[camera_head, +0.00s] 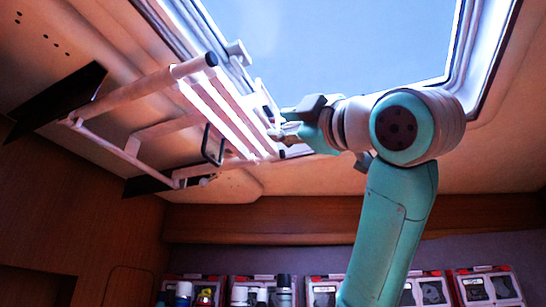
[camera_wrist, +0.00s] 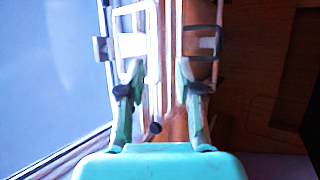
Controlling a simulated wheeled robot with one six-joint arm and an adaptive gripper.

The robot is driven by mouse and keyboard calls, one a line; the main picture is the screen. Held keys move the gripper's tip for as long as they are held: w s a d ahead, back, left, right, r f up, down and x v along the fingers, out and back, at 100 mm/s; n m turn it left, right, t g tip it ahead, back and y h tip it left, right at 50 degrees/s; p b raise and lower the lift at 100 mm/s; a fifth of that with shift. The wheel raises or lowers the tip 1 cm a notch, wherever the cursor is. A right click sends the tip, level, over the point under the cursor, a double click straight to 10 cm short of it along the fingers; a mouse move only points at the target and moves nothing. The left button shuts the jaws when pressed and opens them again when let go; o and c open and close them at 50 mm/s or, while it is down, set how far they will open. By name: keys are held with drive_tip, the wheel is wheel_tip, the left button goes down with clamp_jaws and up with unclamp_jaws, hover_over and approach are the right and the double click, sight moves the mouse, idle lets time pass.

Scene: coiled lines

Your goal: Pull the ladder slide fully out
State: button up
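The white ladder slide (camera_head: 225,112), a set of pale parallel rails, hangs beneath the ceiling beside the bright hatch opening. Its rails also show in the wrist view (camera_wrist: 154,60), running away between and beyond my fingers. My gripper (camera_head: 284,122) is at the hatch-side edge of the ladder. In the wrist view my gripper (camera_wrist: 158,80) has its two fingers spread well apart. A pale rail lies in line with the gap; I cannot tell whether either finger touches it. A dark rectangular loop (camera_head: 212,145) sits on the ladder's lower part. My gripper hides part of the ladder's right edge.
The hatch frame (camera_head: 485,60) borders the opening on the right. A white tubular bracket (camera_head: 130,90) with dark plates juts from the ceiling at left. Below, a shelf holds bottles (camera_head: 284,290) and red-edged cases (camera_head: 490,287). Open air lies below the ladder.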

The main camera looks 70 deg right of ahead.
drive_tip(key=shift+s+a+f, duration=0.15)
drive_tip(key=shift+s, duration=0.05)
